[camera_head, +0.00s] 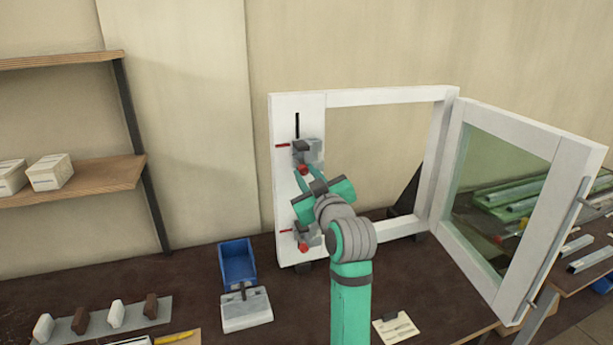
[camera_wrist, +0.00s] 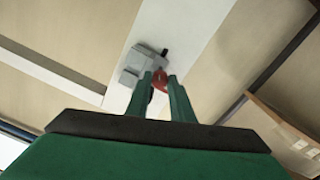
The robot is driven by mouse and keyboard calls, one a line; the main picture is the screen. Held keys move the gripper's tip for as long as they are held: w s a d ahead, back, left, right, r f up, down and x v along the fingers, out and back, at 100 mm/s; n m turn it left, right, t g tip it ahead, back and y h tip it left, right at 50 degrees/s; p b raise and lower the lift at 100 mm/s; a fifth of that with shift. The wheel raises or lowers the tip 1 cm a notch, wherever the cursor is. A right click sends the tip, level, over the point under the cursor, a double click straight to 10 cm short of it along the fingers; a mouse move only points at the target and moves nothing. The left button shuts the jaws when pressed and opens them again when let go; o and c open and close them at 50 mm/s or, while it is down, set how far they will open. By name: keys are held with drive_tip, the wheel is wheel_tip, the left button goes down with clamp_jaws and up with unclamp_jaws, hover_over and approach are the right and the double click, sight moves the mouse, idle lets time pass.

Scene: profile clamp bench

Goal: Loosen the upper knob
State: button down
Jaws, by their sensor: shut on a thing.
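The upper clamp (camera_head: 310,151) is a grey block on the white left post of the frame, with a red knob (camera_head: 303,169) at its lower front. My gripper (camera_head: 302,172) reaches up to this knob from below. In the wrist view the grey clamp (camera_wrist: 135,66) shows beyond the fingers, and the red knob (camera_wrist: 159,80) sits between the two green fingertips (camera_wrist: 160,82). The fingers are shut on the knob and hide part of it. The lower clamp (camera_head: 306,233) has its own red knob (camera_head: 303,247) and stands below my gripper on the same post.
A white-framed glass door (camera_head: 500,190) stands open on the right. Shelves with white boxes (camera_head: 50,172) are at far left.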

drive_tip(key=n, duration=0.4)
drive_tip(key=shift+d+f+n, duration=0.1)
drive_tip(key=shift+n, duration=0.3)
drive_tip(key=n, duration=0.3)
drive_tip(key=shift+n, duration=0.4)
drive_tip(key=n, duration=0.5)
drive_tip(key=shift+d+y, duration=0.1)
drive_tip(key=shift+y, duration=0.2)
drive_tip(key=shift+n, duration=1.8)
drive_tip(key=c, duration=1.6)
unclamp_jaws()
drive_tip(key=shift+w, duration=0.1)
drive_tip(key=shift+o, duration=0.2)
drive_tip(key=shift+s, duration=0.2)
